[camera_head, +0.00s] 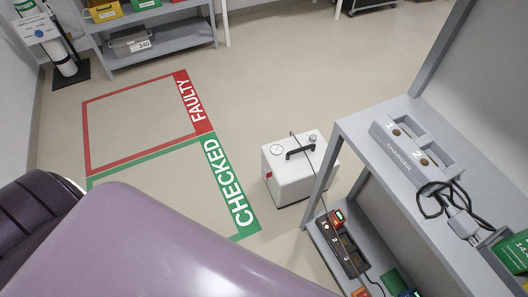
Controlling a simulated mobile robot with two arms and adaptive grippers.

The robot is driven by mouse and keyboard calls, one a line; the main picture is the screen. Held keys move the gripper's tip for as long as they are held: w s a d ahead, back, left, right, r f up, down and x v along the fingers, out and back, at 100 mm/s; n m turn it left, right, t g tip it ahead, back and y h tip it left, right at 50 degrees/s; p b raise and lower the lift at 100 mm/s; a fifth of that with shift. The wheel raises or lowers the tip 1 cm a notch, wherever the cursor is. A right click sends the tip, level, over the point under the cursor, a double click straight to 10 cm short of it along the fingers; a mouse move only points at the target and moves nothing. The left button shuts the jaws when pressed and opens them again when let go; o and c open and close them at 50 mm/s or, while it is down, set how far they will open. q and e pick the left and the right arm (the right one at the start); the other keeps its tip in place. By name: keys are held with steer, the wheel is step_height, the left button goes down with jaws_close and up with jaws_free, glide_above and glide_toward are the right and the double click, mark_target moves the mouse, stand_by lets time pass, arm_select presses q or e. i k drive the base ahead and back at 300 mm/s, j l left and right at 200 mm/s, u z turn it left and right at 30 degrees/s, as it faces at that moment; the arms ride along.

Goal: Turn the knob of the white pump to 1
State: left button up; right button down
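The white pump (290,180) stands upright on the floor, right of the green CHECKED outline and beside the grey shelf unit. Its top carries a round gauge (277,150), a black handle (300,152) and a small grey knob (312,138) near the back right corner. The knob is too small to read its setting or any numbers. A thin dark cable passes over the pump's top. Neither of my grippers is in view.
Grey shelf unit (345,128) at right holds a charger (408,148) with slots 1 and 2. A numbered power strip (342,246) sits on its lower shelf. Red FAULTY (194,100) and green CHECKED (228,180) floor outlines are empty. Floor behind the pump is clear.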

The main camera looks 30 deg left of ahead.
mark_target(312, 138)
steer(key=u, duration=0.45)
steer(key=z, duration=0.5)
steer(key=i+j+z, duration=0.1)
steer(key=j+z, duration=0.8)
steer(key=j, duration=0.15)
steer(key=j+z, duration=0.5)
steer(key=k+j, duration=0.1)
steer(key=j, duration=0.35)
steer(key=j+z, duration=0.1)
steer(key=j, duration=0.3)
steer(key=k+j, duration=0.15)
steer(key=j, duration=0.25)
steer(key=k+j, duration=0.1)
steer(key=j, duration=0.35)
steer(key=k+j+z, duration=0.1)
steer(key=j, duration=0.3)
steer(key=k+j, duration=0.1)
steer(key=j, duration=0.35)
steer(key=k+j, duration=0.15)
steer(key=j, duration=0.25)
steer(key=k+j+z, duration=0.1)
steer(key=j, duration=0.3)
